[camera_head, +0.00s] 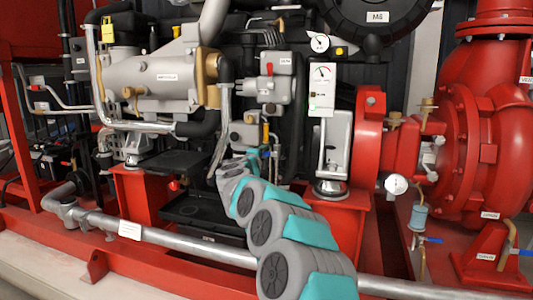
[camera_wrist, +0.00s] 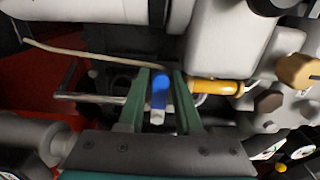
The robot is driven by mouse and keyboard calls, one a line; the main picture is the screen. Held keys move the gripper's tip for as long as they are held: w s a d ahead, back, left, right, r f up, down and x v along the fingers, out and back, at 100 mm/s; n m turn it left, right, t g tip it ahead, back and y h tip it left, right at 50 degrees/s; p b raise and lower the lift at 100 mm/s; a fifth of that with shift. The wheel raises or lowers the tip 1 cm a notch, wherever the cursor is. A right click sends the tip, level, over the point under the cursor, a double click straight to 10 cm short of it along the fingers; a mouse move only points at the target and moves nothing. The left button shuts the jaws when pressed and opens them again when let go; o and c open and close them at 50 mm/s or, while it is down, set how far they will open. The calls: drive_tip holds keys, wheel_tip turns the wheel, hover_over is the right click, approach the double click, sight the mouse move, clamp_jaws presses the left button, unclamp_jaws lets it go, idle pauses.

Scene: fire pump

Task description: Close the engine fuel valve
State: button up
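A small valve with a blue handle (camera_wrist: 159,88) and a pale metal end (camera_wrist: 157,116) shows in the middle of the wrist view; I take it for the engine fuel valve. My gripper (camera_wrist: 160,72) has its two green fingers on either side of the handle. The fingers stand apart, with a narrow gap visible at the handle, so I see no firm grip. In the head view my gripper (camera_head: 254,157) is at the engine, below a grey filter housing (camera_head: 274,87). My arm hides most of the gripper and the valve there.
A yellow-orange fitting (camera_wrist: 215,87) lies just right of the fingers. A thin beige hose (camera_wrist: 85,53) runs behind the fingertips. Grey housings crowd the right side. In the head view a long steel pipe (camera_head: 185,242) crosses in front, with a red pump (camera_head: 490,130) at right.

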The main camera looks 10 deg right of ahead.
drive_tip(key=shift+v, duration=2.9)
